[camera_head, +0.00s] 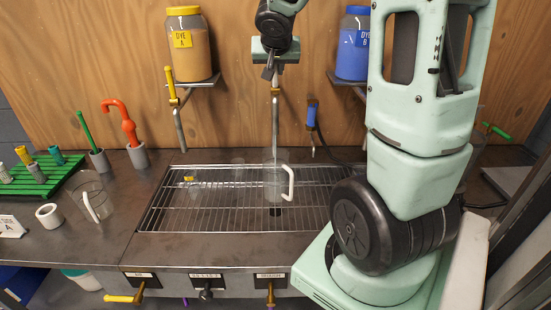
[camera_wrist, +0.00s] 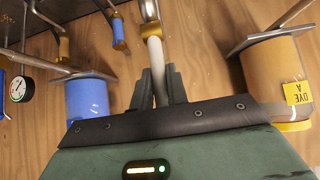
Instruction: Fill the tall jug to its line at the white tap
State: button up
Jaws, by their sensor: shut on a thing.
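A clear jug (camera_head: 272,186) with a white handle stands upright on the metal grate, below the middle tap (camera_head: 275,92). A thin pale line, which looks like running water, runs from the tap's spout down into the jug. The water level and the fill line are too faint to read. My gripper (camera_head: 270,70) is up at the middle tap, well above the jug. In the wrist view, my gripper (camera_wrist: 160,72) is shut on the white tap lever (camera_wrist: 155,62), which stands between the two fingers.
An orange dye jar (camera_head: 189,50) and a blue dye jar (camera_head: 352,48) stand on wall shelves. A clear item (camera_head: 196,186) is on the grate's left part.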

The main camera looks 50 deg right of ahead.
jog(key=shift+s+a+f+b, duration=0.15)
jog(key=shift+s+a+b, duration=0.4)
jog(key=shift+s+a, duration=0.25)
dwell(7.2)
